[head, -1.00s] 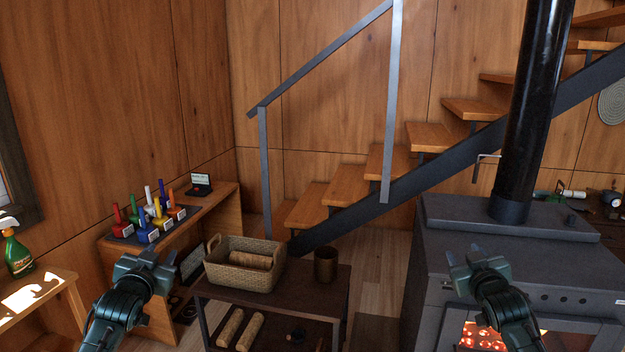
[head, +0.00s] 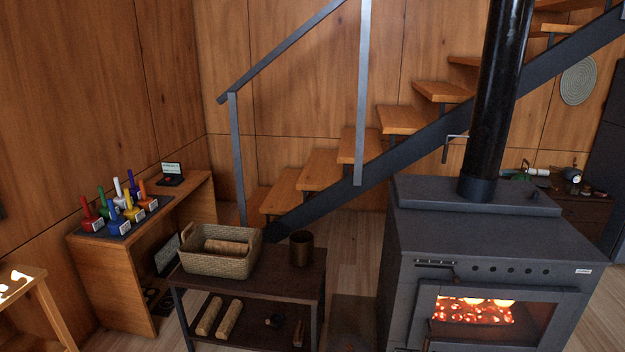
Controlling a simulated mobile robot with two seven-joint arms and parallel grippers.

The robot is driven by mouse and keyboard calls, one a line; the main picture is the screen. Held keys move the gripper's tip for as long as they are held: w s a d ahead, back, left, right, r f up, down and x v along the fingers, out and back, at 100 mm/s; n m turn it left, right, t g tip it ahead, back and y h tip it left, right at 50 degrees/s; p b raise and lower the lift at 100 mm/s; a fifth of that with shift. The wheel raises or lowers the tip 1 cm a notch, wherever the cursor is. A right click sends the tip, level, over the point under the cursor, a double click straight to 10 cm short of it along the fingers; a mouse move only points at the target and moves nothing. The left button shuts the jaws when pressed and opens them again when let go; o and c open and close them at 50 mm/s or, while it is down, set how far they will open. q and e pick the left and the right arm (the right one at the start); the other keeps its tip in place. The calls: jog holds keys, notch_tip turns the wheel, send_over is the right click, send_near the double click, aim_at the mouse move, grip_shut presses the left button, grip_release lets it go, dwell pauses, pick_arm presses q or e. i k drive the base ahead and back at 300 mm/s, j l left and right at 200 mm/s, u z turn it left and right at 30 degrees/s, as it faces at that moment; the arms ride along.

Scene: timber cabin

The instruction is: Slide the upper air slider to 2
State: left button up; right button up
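The dark wood stove (head: 490,230) stands at the right with a fire glowing behind its door glass. On its front, above the door, a dark horizontal slot with a small handle (head: 436,264) appears to be the upper air slider. Its position and any number marks are too small to read. A row of several round holes is to the right of it. Neither of my grippers is in the head view.
A low dark table (head: 285,270) with a wicker basket (head: 218,264) of logs and a brown cup (head: 301,248) stands left of the stove. A wooden desk (head: 110,270) with several coloured handles is farther left. Stairs rise behind; some floor (head: 355,270) is free between table and stove.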

aim_at(456, 279)
jog(key=z, duration=1.35)
